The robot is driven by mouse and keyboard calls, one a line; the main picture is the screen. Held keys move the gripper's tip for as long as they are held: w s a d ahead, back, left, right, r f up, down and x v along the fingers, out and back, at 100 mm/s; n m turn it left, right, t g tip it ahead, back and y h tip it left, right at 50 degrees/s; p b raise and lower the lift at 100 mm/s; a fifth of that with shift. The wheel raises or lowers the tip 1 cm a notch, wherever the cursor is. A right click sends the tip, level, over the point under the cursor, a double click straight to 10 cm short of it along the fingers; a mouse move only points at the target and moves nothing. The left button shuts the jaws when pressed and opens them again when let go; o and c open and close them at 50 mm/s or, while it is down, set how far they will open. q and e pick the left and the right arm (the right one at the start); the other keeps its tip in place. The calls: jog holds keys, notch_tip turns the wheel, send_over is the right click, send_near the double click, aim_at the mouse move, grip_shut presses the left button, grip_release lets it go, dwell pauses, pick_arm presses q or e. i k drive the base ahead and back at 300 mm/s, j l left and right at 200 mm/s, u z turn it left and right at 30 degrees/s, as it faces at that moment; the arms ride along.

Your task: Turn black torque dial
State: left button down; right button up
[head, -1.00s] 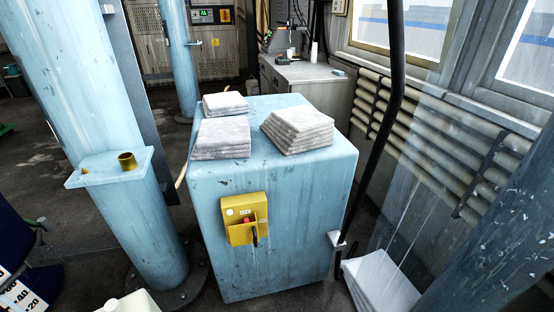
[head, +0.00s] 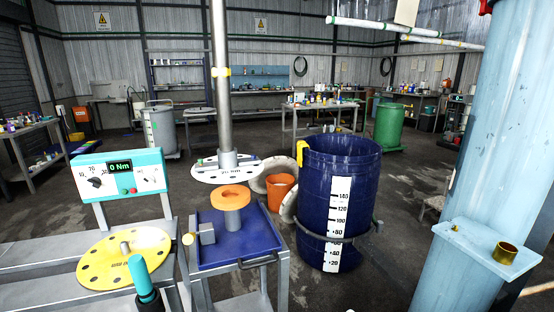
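The black torque dial (head: 96,182) is a small round knob on the left part of a teal and white control panel (head: 121,192). Numbers are printed around the dial, and its exact setting is too small to read. A dark display (head: 120,167) on the panel reads 0 Nm in green. The panel stands at the left of the head view. Neither of my grippers is in view.
A yellow disc (head: 112,258) lies on the grey bench before the panel, with a teal cylindrical handle (head: 143,277) in front. A blue tray cart (head: 254,243) holds an orange flanged part (head: 232,208). A blue barrel (head: 334,175) and light blue column (head: 490,120) stand rightward.

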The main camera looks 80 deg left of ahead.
aim_at(96, 182)
jog(key=u, duration=3.8)
